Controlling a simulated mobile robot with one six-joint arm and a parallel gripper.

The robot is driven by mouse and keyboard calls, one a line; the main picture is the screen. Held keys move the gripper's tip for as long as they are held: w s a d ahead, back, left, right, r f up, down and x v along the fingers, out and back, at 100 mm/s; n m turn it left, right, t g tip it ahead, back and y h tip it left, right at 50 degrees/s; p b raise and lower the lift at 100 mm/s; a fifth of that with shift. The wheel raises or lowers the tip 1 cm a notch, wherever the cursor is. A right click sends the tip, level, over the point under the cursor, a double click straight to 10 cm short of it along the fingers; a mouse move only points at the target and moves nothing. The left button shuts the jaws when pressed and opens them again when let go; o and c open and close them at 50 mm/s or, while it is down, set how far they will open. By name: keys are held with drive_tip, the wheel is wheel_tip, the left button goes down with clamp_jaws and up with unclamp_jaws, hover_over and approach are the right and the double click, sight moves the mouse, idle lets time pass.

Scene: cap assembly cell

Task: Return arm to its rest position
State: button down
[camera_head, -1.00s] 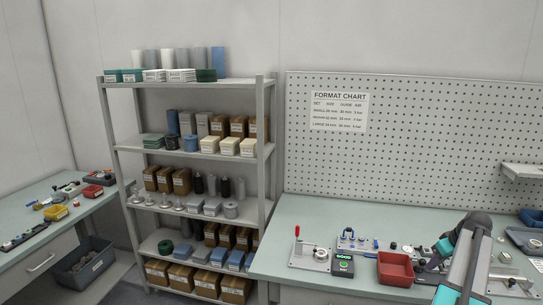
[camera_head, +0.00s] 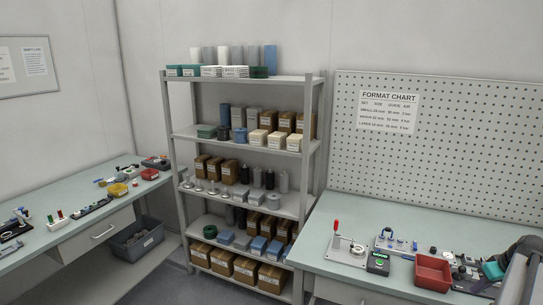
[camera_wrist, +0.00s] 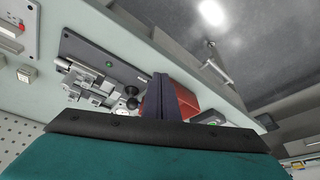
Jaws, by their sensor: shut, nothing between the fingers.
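In the wrist view my gripper (camera_wrist: 161,82) points away from the camera, its two dark fingers pressed together with nothing between them. Its teal body fills the bottom of that view. The fingers overlap a red bin (camera_wrist: 188,96), which lies beyond them. In the head view part of my arm (camera_head: 515,272) shows at the lower right edge, over the right bench; my fingers cannot be made out there.
The right bench (camera_head: 345,212) holds a red bin (camera_head: 433,272), a red-handled fixture (camera_head: 346,249) and a green-lit box (camera_head: 378,262). A stocked shelf rack (camera_head: 240,80) stands left of it. A left bench (camera_head: 75,215) holds small parts, with a grey bin (camera_head: 137,238) beneath.

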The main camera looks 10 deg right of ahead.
drive_tip(key=w+a+f+g+y+b, duration=0.15)
drive_tip(key=w+a+f, duration=0.25)
drive_tip(key=a+f, duration=0.9)
drive_tip(key=w+a+f+g+y+b, duration=0.15)
drive_tip(key=w+a+f, duration=0.25)
drive_tip(key=a+f, duration=0.95)
drive_tip(key=s+a+f+g, duration=0.1)
drive_tip(key=s+a+f, duration=0.15)
drive_tip(key=a, duration=0.45)
drive_tip(key=s+a+f+g, duration=0.1)
drive_tip(key=a+f, duration=0.3)
drive_tip(key=a, duration=0.2)
drive_tip(key=s+a+f+g, duration=0.1)
drive_tip(key=s+a+f, duration=0.15)
drive_tip(key=a, duration=0.45)
drive_tip(key=s+a+f+g+h+b, duration=0.1)
drive_tip(key=s+a+f+g, duration=0.1)
drive_tip(key=s+a+f, duration=0.3)
drive_tip(key=s+a+f+n+g+h+b, duration=0.1)
drive_tip(key=s+a+f+g, duration=0.1)
drive_tip(key=s+a+f, duration=0.4)
drive_tip(key=s+a, duration=0.5)
drive_tip(key=s, duration=0.3)
drive_tip(key=shift+s+a+h+b, duration=0.2)
drive_tip(key=shift+s+h+b, duration=0.2)
drive_tip(key=shift+s+f, duration=0.1)
